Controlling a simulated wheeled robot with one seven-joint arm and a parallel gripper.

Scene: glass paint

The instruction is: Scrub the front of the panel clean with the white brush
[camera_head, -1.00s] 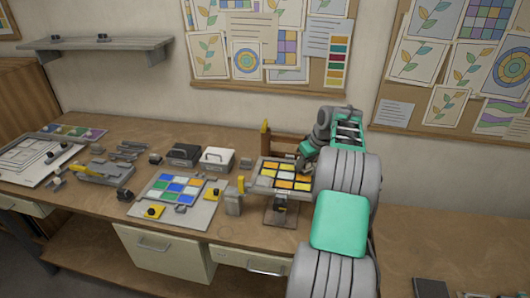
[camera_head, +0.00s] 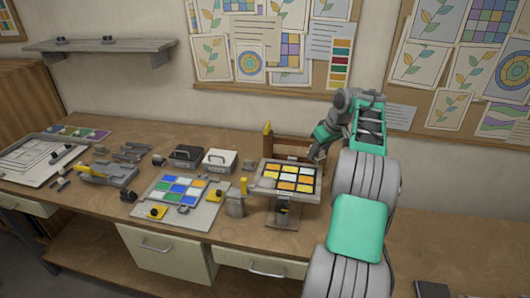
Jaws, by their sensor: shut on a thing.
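The panel (camera_head: 288,178), with yellow, orange and white panes in a dark grid, lies tilted on a stand right of the middle of the bench. A pale patch covers part of its left edge. My gripper (camera_head: 314,157) is at the panel's far right corner, just above and behind it. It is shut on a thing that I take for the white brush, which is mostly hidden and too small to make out. I cannot tell whether it touches the panel.
A yellow-topped post (camera_head: 267,138) and wooden frame stand behind the panel. A grey holder (camera_head: 236,205) is at its left. The bench right of my arm is mostly clear.

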